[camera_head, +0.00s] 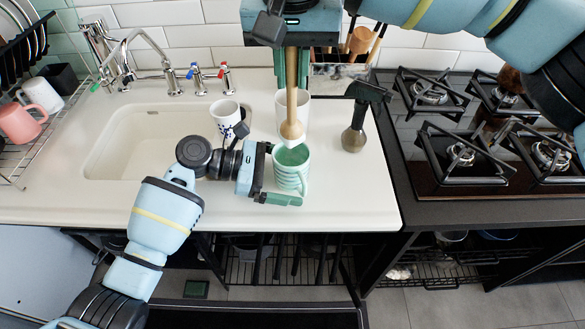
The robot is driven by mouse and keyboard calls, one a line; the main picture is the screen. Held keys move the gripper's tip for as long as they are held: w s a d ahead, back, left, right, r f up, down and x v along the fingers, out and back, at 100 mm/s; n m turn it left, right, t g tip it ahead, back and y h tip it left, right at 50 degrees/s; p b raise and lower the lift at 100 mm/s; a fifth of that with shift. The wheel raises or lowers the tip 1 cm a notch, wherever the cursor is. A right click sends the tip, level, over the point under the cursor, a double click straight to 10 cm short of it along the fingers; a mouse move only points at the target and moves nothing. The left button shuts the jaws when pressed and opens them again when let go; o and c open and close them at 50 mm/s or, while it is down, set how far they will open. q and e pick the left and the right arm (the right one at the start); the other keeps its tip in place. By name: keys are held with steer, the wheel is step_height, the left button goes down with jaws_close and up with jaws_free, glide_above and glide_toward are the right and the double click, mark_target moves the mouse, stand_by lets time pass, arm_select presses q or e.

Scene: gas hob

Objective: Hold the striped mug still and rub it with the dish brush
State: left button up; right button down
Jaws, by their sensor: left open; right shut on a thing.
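The green-and-white striped mug (291,180) stands upright near the counter's front edge, with its handle to the right. My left gripper (278,174) is at the mug from the left. It is open, with one finger in front of the mug and the other partly hidden behind it. The dish brush (292,105) hangs upright, its wooden handle in my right gripper (292,62), which is shut on it. Its round head and white bristles are at the mug's back rim in the picture. I cannot tell if they touch.
A plain white cup (304,112) stands behind the brush. A blue-patterned cup (225,117) is by the sink (140,140). A brown bottle with a dark top (354,138) stands to the right. The gas hob (455,150) lies further right. Front right counter is clear.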

arm_select(q)
steer(key=v, duration=1.2)
steer(key=shift+d, duration=0.1)
